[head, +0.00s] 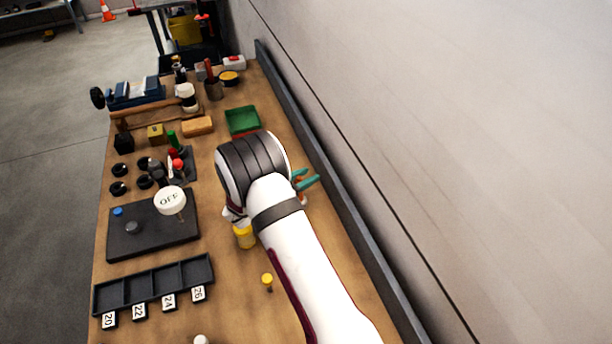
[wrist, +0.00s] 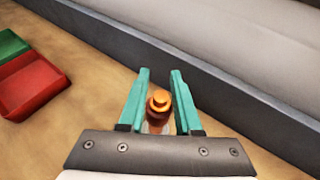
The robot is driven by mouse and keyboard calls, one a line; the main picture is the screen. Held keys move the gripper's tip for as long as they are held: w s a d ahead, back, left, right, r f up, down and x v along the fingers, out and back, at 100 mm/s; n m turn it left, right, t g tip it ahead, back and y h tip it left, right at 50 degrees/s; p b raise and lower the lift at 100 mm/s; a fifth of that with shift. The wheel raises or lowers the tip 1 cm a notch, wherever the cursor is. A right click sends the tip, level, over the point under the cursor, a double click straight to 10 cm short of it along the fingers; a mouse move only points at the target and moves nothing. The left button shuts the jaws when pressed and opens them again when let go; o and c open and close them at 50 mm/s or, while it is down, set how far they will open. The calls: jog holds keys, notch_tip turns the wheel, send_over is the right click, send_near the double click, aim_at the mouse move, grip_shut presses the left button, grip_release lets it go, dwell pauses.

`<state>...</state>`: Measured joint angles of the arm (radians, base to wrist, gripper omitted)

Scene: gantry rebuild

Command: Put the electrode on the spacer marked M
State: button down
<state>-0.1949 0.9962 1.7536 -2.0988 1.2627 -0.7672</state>
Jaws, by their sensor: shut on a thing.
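My gripper (wrist: 160,73) has two teal fingers, which stand on either side of an orange, copper-coloured round piece (wrist: 159,102), apparently the electrode. It is held upright between them, with a darker brown lower part. Several black round pieces (head: 119,188) lie at the left of the bench and could be spacers. No letter M can be read in either view.
A green tray (head: 241,120) lies beyond my wrist; a red tray (wrist: 33,86) shows in the wrist view. A yellow cylinder (head: 244,237) stands beside my arm. A dark rail (head: 345,205) runs along the right.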

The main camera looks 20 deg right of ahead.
jog(key=shift+f, duration=0.1)
jog(key=c, duration=0.6)
grip_release()
